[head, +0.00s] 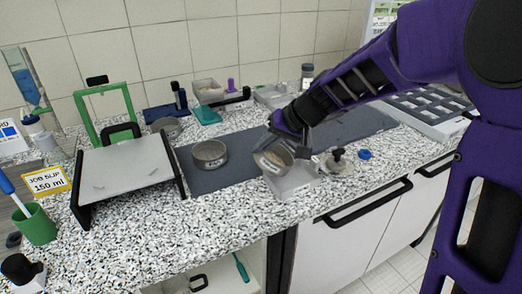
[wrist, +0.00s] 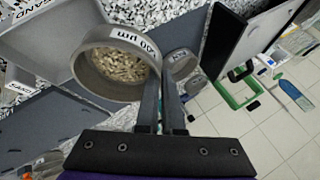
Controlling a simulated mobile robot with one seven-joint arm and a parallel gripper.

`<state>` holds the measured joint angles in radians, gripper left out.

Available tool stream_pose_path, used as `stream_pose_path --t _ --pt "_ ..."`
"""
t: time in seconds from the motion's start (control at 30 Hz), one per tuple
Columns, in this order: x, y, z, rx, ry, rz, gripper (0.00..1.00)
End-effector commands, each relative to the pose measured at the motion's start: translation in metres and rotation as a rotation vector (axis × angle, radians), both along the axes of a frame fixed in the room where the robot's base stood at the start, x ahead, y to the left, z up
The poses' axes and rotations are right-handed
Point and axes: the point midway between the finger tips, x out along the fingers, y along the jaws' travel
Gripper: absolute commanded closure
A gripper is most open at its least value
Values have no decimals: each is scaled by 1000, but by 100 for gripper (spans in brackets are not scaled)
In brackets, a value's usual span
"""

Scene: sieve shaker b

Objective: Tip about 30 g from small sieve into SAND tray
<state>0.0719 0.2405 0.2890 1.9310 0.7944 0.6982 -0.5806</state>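The small sieve (head: 268,162) is a round grey metal pan held in my gripper (head: 277,143), tilted above a pale tray (head: 296,186) at the front edge of the dark mat. In the wrist view the sieve (wrist: 121,72) shows beige grains inside and a label ending in µm. My gripper's fingers (wrist: 161,98) are close together at its wall. The pale tray also shows in the wrist view (wrist: 52,38), beside and below the sieve; a label at its edge seems to read SAND. I cannot see grains falling.
Another round sieve (head: 210,154) stands on the dark mat (head: 236,174). A sloped white board (head: 127,173) with black sides stands at the left, with a green frame (head: 104,104) behind. A dark knobbed object (head: 337,159) and a blue cap (head: 365,154) lie right of the tray.

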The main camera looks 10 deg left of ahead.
Motion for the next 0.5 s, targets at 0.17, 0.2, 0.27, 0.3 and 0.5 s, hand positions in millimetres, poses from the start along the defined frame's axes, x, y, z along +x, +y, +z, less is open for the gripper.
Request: stream_pose_path --t 0.17,0.2,0.27,0.3,0.5 --pt "1 -3 1 36 7 -2 100" --pt "1 -3 1 44 9 -1 100" --pt "1 -4 2 57 10 -2 100" --pt "1 -4 2 65 12 -2 100" --pt "2 -8 4 117 24 -1 100"
